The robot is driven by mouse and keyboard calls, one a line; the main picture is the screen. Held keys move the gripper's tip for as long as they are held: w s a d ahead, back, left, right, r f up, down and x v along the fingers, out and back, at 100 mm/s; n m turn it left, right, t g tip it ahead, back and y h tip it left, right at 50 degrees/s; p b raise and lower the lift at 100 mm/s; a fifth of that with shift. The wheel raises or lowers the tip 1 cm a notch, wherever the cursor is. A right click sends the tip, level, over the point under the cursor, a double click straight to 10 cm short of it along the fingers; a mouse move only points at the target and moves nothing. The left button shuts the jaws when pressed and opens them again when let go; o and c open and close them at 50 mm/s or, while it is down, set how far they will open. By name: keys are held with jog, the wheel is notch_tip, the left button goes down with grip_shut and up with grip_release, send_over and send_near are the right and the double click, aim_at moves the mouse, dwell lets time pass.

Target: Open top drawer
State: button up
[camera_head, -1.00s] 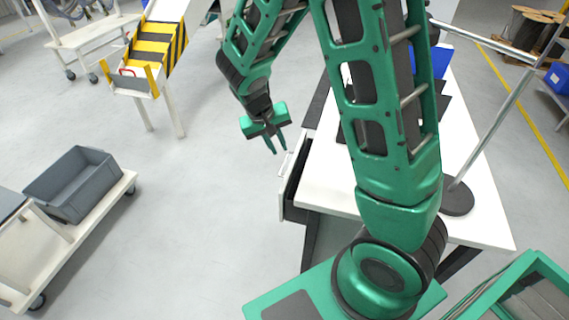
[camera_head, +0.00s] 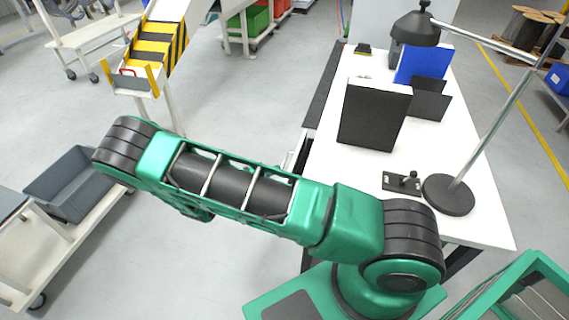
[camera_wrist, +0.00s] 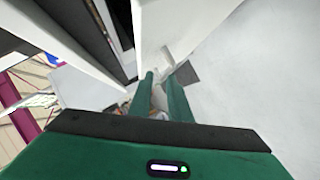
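The white desk (camera_head: 330,170) stands at right of centre in the head view. A pale drawer front (camera_head: 294,157) shows at its left edge, mostly hidden behind my arm. In the wrist view a white panel, seemingly the drawer front (camera_wrist: 180,30), stands out from the desk, with a dark gap (camera_wrist: 122,25) behind it. My gripper (camera_wrist: 160,78) has two green fingers, apart, with their tips close to the panel's lower end. Whether they touch the panel or its handle I cannot tell. My gripper is hidden in the head view.
A black binder (camera_head: 373,117), a lamp (camera_head: 448,193) and a blue binder (camera_head: 424,64) stand on the desk. A grey crate (camera_head: 65,190) on a trolley is at the left, behind my arm's elbow. Open floor (camera_head: 240,110) lies left of the desk.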

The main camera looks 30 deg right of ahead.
jog(key=w+d+f, duration=0.1)
jog(key=w+d, duration=0.1)
jog(key=d, duration=0.1)
jog(key=w+d+f+t, duration=0.1)
jog(key=w+d+f, duration=0.1)
jog(key=w+d+f+n+t+h, duration=0.1)
jog(key=d, duration=0.2)
jog(key=shift+w+d+f, duration=0.2)
jog(key=shift+w+d, duration=0.15)
jog(key=shift+w, duration=0.05)
jog(key=shift+c, duration=0.3)
